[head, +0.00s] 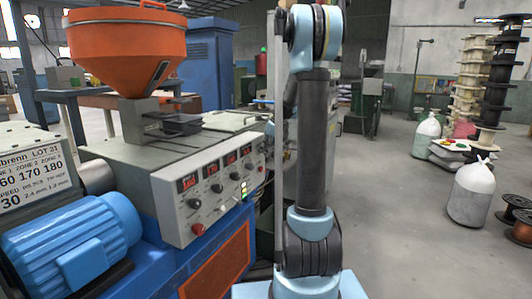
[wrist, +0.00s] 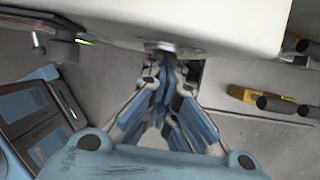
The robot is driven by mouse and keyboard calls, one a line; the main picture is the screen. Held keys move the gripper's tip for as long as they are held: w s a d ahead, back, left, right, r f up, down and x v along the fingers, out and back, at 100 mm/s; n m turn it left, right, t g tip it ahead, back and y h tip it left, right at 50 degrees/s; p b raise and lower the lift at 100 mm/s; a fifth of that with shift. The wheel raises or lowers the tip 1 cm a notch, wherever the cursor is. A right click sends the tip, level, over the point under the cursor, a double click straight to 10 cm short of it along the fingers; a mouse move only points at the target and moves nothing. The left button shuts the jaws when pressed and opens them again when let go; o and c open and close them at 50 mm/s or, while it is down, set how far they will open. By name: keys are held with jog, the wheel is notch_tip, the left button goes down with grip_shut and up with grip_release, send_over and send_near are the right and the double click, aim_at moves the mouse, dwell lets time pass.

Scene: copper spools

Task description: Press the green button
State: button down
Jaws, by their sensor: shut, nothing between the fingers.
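The pale control panel (head: 212,190) is on the front of the machine at left centre in the head view. Small green and yellow lit spots (head: 243,190) show near its right end; I cannot tell which of them is the green button. In the wrist view my gripper (wrist: 162,72) is shut and empty, its blue finger pads together. Its tips are close to a small round grey part (wrist: 160,46) at the edge of a pale housing (wrist: 215,20); contact is unclear. A green-yellow glow (wrist: 85,42) shows to the left. In the head view I cannot make out my gripper.
An orange hopper (head: 126,42) tops the machine, and a blue motor (head: 72,240) is at front left. White sacks (head: 472,193) and spools stand at right. Open floor lies right of my arm.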

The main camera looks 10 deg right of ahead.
jog(key=s+d+r, duration=0.4)
jog(key=d+r, duration=0.2)
jog(key=r, duration=0.3)
jog(key=shift+s+d, duration=0.2)
jog(key=shift+s, duration=0.15)
jog(key=s+a+f+n+h, duration=0.1)
jog(key=s+a+f+n, duration=0.2)
jog(key=s+n, duration=0.65)
jog(key=s+a+f+n+h, duration=0.15)
jog(key=s+n, duration=0.25)
jog(key=s, duration=1)
jog(key=s+f+n+h, duration=0.1)
jog(key=s+f+n, duration=1.1)
jog(key=s, duration=0.5)
notch_tip(320, 180, down, 2)
jog(key=shift+s+f+g, duration=0.15)
jog(key=shift+g, duration=0.15)
jog(key=shift+a, duration=0.1)
